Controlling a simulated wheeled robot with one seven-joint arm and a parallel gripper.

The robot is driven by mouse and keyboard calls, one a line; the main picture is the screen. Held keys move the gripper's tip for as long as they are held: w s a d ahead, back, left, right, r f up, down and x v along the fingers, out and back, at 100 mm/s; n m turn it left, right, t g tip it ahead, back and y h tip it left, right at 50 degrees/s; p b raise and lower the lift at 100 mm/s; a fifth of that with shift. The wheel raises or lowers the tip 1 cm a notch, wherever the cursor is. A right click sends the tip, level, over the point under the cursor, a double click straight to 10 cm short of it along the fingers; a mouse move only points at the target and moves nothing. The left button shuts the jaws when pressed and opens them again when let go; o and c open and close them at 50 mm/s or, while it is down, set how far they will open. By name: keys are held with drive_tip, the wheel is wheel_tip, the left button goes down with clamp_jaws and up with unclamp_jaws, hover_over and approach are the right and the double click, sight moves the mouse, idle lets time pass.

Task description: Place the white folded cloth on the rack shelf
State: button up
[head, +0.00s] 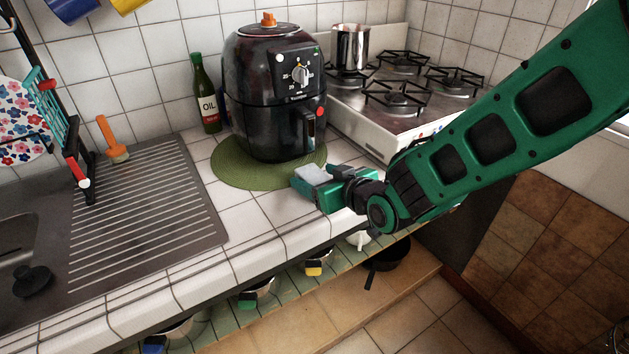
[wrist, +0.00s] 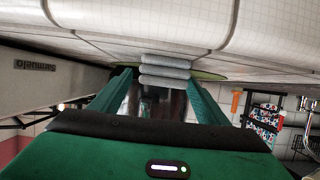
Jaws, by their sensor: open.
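The white folded cloth (head: 312,173) lies on the white tiled counter at the front edge of the green round mat. In the wrist view the cloth (wrist: 165,71) shows as a stack of pale grey folds. My gripper (head: 318,182) is open at the cloth, low over the counter. In the wrist view my gripper's fingers (wrist: 160,80) stand apart, with the cloth between or just beyond their tips; I cannot tell whether they touch it.
The black air fryer (head: 270,95) stands on the green mat (head: 225,168) behind my gripper. The stove (head: 375,125) is at the right and an oil bottle (head: 206,95) at the back. Pots and a black pan (head: 390,255) sit under the counter. A drainboard (head: 150,205) lies left.

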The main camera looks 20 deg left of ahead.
drive_tip(key=shift+w+a+f, duration=0.25)
drive_tip(key=shift+w+a, duration=0.15)
drive_tip(key=shift+a, duration=0.05)
drive_tip(key=shift+c, duration=0.6)
drive_tip(key=c, duration=1.1)
